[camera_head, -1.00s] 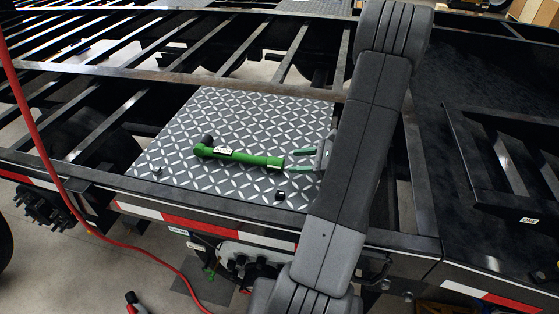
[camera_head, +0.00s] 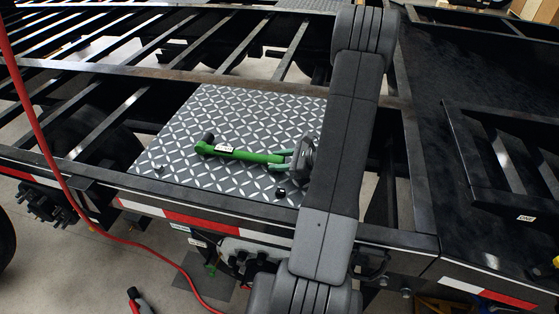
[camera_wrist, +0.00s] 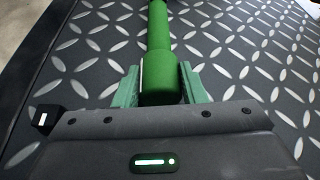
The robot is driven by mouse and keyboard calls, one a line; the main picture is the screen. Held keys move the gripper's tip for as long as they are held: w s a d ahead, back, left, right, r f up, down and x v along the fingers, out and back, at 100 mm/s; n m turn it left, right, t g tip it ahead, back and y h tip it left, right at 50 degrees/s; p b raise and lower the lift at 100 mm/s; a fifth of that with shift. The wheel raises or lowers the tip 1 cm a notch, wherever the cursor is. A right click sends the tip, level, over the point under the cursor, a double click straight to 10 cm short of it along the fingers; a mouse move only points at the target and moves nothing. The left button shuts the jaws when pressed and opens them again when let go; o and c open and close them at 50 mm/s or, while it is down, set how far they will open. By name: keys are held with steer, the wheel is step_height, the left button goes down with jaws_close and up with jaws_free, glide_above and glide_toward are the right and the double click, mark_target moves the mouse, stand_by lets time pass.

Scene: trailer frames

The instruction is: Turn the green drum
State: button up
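The only large green thing I see is a long green angled tool (camera_head: 238,154) with a dark head at its left end, lying on the diamond plate (camera_head: 190,130). I cannot make out a green drum. My gripper (camera_head: 282,160) is at the tool's right end. In the wrist view, the pale green fingers of my gripper (camera_wrist: 160,88) stand on both sides of the thick end of the green tool (camera_wrist: 160,75). The fingers are very close to its sides; I cannot tell whether they press on it.
The plate lies on a black trailer frame with open gaps between its crossbars (camera_head: 130,105). A red hose (camera_head: 45,130) hangs at the left. A red-white striped rail (camera_head: 190,220) runs along the front edge.

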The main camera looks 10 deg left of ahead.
steer(key=shift+w+r+m+g+p, duration=0.15)
steer(key=shift+m+g+p, duration=0.35)
steer(key=shift+m+p, duration=0.25)
steer(key=shift+m+g+p, duration=0.45)
steer(key=shift+m+g, duration=0.15)
steer(key=shift+m, duration=0.15)
steer(key=shift+f, duration=0.2)
steer(key=o, duration=0.7)
steer(key=b+v, duration=0.2)
steer(key=v, duration=1.1)
steer(key=shift+b, duration=0.35)
steer(key=shift+d+r, duration=0.25)
steer(key=shift+d, duration=0.15)
steer(key=shift+o, duration=0.5)
